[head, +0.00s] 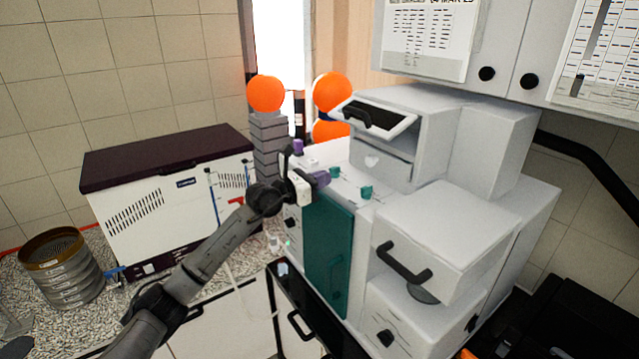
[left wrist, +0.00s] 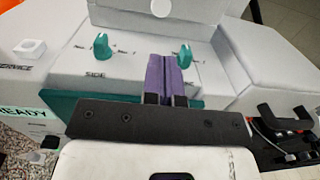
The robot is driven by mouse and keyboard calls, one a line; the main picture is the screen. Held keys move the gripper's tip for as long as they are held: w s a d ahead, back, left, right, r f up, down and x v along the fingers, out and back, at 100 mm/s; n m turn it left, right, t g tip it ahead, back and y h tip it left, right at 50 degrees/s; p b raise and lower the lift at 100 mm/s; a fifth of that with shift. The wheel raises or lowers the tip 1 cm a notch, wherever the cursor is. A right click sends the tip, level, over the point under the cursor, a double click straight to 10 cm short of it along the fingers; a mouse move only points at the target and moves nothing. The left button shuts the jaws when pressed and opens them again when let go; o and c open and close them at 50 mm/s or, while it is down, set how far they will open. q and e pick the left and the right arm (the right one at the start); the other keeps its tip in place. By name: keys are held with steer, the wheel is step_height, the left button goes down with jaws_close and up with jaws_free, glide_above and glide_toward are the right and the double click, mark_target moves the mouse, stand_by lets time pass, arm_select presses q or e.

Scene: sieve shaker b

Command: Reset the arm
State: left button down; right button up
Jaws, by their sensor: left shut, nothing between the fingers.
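My left arm comes in from the lower left in the head view. Its left gripper (head: 322,178) is at the top front of a white machine (head: 345,205) with a teal front panel (head: 328,250). In the left wrist view the two purple fingers of the left gripper (left wrist: 168,72) are pressed together with nothing between them. They are over the machine's top panel, between two teal knobs (left wrist: 102,47) and (left wrist: 185,55). Whether the fingertips touch the panel cannot be told. My right gripper is not in view.
A stack of round sieves (head: 68,285) stands on the speckled counter at left. A white box with a dark lid (head: 150,160) is behind it. A grey stack (head: 268,140) topped by an orange ball (head: 265,92) stands behind the gripper. White cabinets (head: 550,45) hang at upper right.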

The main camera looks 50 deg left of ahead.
arm_select(q)
steer(key=shift+s, duration=0.35)
